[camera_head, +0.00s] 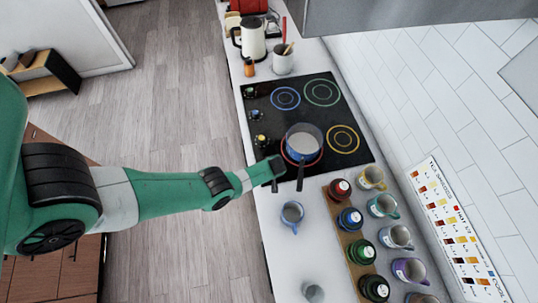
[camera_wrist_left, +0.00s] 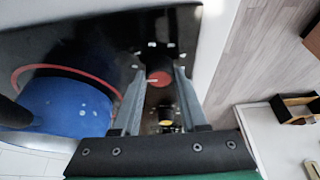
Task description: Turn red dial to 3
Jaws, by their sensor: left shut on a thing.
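The red dial (camera_wrist_left: 160,79) shows in the left wrist view, on the front edge strip of the black cooktop (camera_head: 285,118). A pale mark on its face points left in that view; I cannot read any numbers. My left gripper (camera_head: 276,168) has one finger on each side of the dial and is shut on it. In the wrist view the gripper (camera_wrist_left: 160,78) frames the dial. In the head view the gripper hides the dial. My right gripper is not in view.
A blue pot (camera_head: 303,142) stands on the red-ringed burner beside my gripper, its dark handle close to the fingers. A yellow dial (camera_head: 260,140) is nearby. A blue mug (camera_head: 292,213) and a wooden rack of several jars (camera_head: 347,240) stand on the white counter.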

